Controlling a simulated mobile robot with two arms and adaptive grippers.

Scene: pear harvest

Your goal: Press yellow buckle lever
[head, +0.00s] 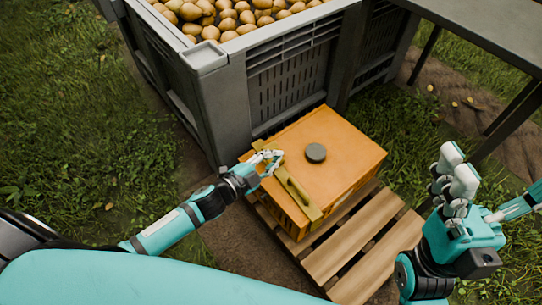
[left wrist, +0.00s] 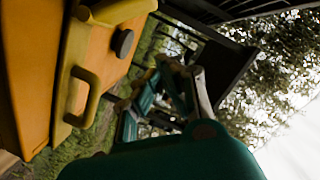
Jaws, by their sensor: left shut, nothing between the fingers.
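An orange box (head: 335,158) with a dark round knob (head: 315,152) on its lid sits on a wooden pallet. A yellow buckle strip (head: 311,210) with a raised lever (head: 291,184) runs along the lid's left edge. In the left wrist view the lever shows as a yellow loop (left wrist: 88,98), beside the knob (left wrist: 124,43). My left gripper (head: 273,161) is shut and empty at the strip's far end; whether it touches is unclear. My right gripper (head: 455,175) is raised at the right, away from the box; its finger gap is unclear.
A large grey crate (head: 208,60) of pears (head: 225,18) stands behind the box. The wooden pallet (head: 352,236) extends in front of it. A dark table (head: 490,30) stands at the back right. Grass lies to the left.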

